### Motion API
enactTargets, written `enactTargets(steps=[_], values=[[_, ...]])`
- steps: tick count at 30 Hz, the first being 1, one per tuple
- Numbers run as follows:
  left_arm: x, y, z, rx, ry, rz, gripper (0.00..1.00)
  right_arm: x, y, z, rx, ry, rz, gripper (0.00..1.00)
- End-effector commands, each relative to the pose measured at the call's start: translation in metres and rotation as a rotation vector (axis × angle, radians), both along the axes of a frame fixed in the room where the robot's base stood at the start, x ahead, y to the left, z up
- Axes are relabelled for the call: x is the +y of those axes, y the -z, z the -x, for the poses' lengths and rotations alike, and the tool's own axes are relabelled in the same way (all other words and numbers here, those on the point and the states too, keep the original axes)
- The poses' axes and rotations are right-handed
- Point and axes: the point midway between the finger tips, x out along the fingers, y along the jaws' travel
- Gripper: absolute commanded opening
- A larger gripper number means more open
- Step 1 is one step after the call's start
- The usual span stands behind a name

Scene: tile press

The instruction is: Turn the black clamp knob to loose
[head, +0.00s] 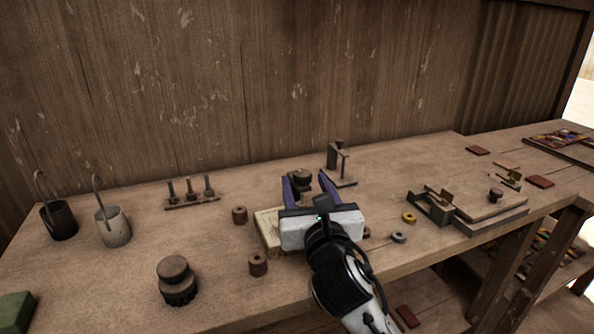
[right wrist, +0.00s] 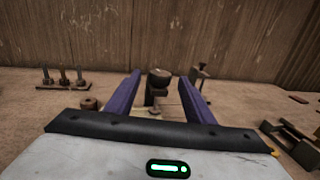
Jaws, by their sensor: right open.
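A dark round knob (head: 303,175) stands on a short post above a pale block (head: 268,236), near the middle of the bench. My right gripper (head: 302,181) is open, with its two purple fingers reaching toward the knob from the front. In the right wrist view the knob (right wrist: 158,77) shows between the fingers (right wrist: 159,78), with a gap on both sides. I see no contact. My gripper's body hides most of the block and the front of the clamp. My left gripper is not in view.
A dark upright bracket (head: 338,166) stands close behind and right of the fingers. Brown cylinders (head: 258,263) and a larger dark knobbed piece (head: 176,281) are to the left. Two buckets (head: 113,227) and a peg rack (head: 191,200) stand further left. A wooden fixture (head: 490,205) is at right.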

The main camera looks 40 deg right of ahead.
Motion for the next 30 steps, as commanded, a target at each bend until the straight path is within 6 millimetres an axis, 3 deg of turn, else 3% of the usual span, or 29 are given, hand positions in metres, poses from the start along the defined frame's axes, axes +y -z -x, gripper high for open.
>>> enactTargets(steps=[6,12,24,30], values=[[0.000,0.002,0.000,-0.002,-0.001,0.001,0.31,-0.018,0.000,-0.038,0.000,0.002,-0.001,0.48],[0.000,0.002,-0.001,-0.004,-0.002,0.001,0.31,-0.029,0.000,-0.063,0.000,0.000,-0.001,0.48],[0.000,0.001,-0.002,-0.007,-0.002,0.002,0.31,-0.033,0.000,-0.070,0.002,0.000,-0.001,0.48],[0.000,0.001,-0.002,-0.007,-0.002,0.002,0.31,-0.033,0.000,-0.070,0.002,0.000,-0.001,0.16]])
